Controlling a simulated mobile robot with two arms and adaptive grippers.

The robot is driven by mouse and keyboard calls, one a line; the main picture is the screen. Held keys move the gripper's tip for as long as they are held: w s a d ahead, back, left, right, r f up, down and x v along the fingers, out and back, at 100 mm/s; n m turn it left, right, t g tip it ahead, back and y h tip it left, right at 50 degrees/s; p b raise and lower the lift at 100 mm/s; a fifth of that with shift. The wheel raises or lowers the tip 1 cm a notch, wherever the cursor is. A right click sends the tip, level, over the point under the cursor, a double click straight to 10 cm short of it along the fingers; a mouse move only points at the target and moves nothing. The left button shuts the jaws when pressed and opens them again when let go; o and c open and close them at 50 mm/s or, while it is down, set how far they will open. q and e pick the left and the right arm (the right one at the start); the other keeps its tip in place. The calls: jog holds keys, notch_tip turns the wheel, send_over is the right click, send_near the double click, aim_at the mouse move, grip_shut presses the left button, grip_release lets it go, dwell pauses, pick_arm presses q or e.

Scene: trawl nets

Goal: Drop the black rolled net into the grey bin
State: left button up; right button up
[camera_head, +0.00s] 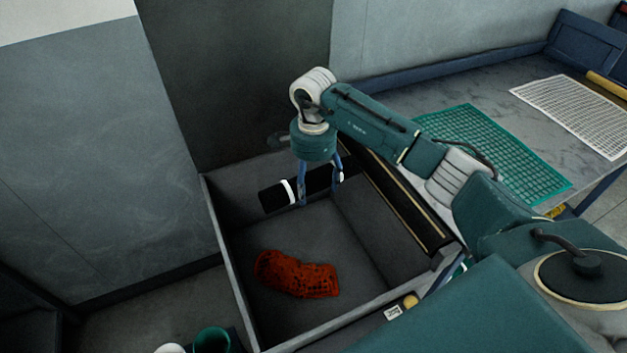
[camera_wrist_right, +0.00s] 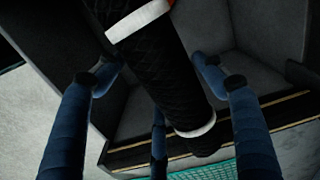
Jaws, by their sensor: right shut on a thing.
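The black rolled net (camera_head: 272,197) has white bands and is held roughly level over the grey bin (camera_head: 235,268). My right gripper (camera_head: 318,198) comes from above and is shut on the roll near its middle. In the right wrist view, the black roll (camera_wrist_right: 160,72) with its two white bands lies between the blue fingers of my right gripper (camera_wrist_right: 165,85). The bin's grey inside shows behind it in that view. How high the roll is above the bin floor is hard to tell. My left gripper is not in view.
A red-orange net (camera_head: 297,275) lies on the bin floor. A grey table (camera_head: 455,90) at the right bears a green net (camera_head: 497,150) and a white grid net (camera_head: 580,112). A green cup-like container (camera_head: 212,341) stands at the bottom left outside the bin. Dark wall panels rise behind the bin.

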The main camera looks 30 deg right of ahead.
aim_at(314, 178)
jog(key=o, duration=1.7)
jog(key=shift+r, duration=0.1)
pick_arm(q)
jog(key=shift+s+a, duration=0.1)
pick_arm(e)
notch_tip(314, 178, up, 12)
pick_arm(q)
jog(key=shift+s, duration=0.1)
